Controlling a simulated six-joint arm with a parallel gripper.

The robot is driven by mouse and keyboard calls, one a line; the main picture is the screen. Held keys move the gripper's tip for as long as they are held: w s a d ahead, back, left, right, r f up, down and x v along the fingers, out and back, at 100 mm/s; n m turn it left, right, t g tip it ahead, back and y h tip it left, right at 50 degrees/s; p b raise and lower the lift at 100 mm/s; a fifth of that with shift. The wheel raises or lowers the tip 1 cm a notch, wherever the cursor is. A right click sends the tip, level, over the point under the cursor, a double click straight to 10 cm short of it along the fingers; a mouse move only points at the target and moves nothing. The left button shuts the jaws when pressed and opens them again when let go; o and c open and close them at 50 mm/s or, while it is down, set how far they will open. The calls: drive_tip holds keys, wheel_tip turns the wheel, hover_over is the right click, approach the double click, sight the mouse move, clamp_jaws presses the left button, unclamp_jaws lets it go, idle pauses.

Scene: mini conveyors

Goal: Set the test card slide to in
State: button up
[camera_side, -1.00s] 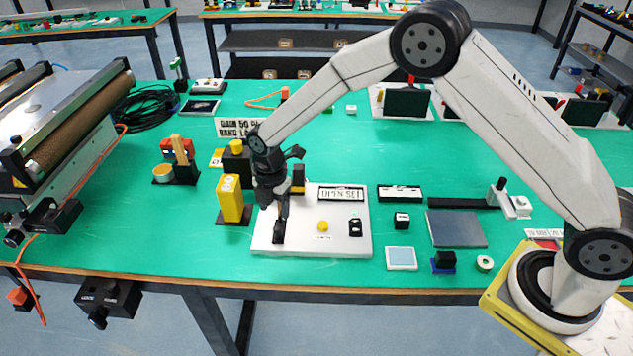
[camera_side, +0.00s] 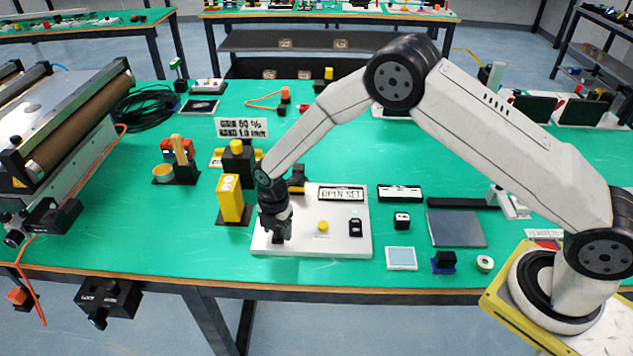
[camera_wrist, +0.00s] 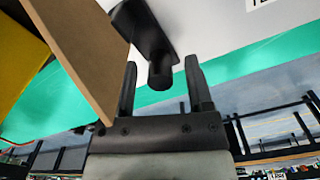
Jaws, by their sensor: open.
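A white panel (camera_side: 340,243) lies near the front edge of the green table. At its left end stands a black knob, mostly hidden by my gripper (camera_side: 276,236) in the side view. In the wrist view the knob (camera_wrist: 160,72) rises from a black base plate (camera_wrist: 143,25). My gripper (camera_wrist: 161,66) is open, with one finger on each side of the knob and visible gaps between. No readable label shows which part is the test card slide. The panel also carries a yellow button (camera_side: 323,226), a black switch (camera_side: 355,228) and a display (camera_side: 341,194).
A yellow box (camera_side: 231,199) stands close to the left of my gripper. A brown flat board (camera_wrist: 75,50) crosses the wrist view at left, close to the fingers. A grey plate (camera_side: 456,229) and small items lie to the right of the panel.

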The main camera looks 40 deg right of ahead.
clamp_jaws()
idle(1.4)
